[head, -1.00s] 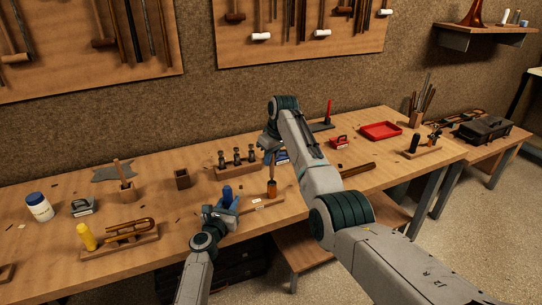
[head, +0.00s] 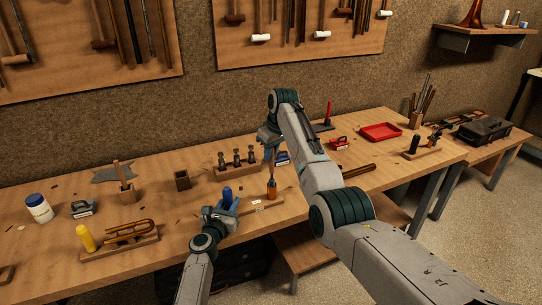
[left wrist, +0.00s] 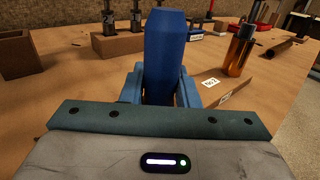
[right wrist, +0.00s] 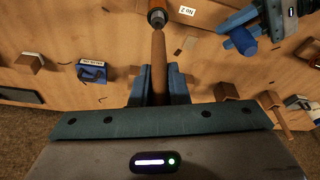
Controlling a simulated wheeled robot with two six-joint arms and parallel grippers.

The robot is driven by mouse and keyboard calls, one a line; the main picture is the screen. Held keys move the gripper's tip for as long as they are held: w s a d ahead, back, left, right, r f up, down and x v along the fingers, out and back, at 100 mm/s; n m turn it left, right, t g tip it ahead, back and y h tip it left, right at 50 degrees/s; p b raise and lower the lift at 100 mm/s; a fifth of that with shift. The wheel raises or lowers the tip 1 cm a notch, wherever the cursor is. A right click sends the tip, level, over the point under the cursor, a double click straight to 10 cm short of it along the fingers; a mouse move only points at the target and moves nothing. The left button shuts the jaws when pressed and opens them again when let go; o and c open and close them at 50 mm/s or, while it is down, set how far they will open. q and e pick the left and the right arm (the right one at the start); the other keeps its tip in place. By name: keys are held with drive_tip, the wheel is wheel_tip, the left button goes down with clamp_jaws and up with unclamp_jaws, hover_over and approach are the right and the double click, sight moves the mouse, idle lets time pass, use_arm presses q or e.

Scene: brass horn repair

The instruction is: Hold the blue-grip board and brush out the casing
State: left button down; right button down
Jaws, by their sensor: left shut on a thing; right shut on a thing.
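My left gripper (head: 222,208) is shut on the upright blue grip (head: 227,194) of the board, and the grip fills the left wrist view (left wrist: 166,60). The wooden board (head: 262,204) lies on the bench with small white labels. The orange-brown casing (head: 272,189) stands upright on it, right of the grip; it also shows in the left wrist view (left wrist: 239,54). My right gripper (head: 271,142) is above the casing, shut on the brush's wooden handle (right wrist: 160,70). The brush points down at the casing's mouth (right wrist: 156,16). I cannot tell how far its tip is inside.
A rack of several valves (head: 237,160) stands behind the board, and a small wooden box (head: 182,179) is left of it. A red tray (head: 380,131) is at the back right. A yellow bottle (head: 86,238) and a horn-tube stand (head: 130,234) are at the left.

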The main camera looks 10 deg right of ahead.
drive_tip(key=shift+r, duration=1.35)
drive_tip(key=shift+f, duration=2.5)
drive_tip(key=shift+r, duration=2.5)
drive_tip(key=shift+f, duration=2.5)
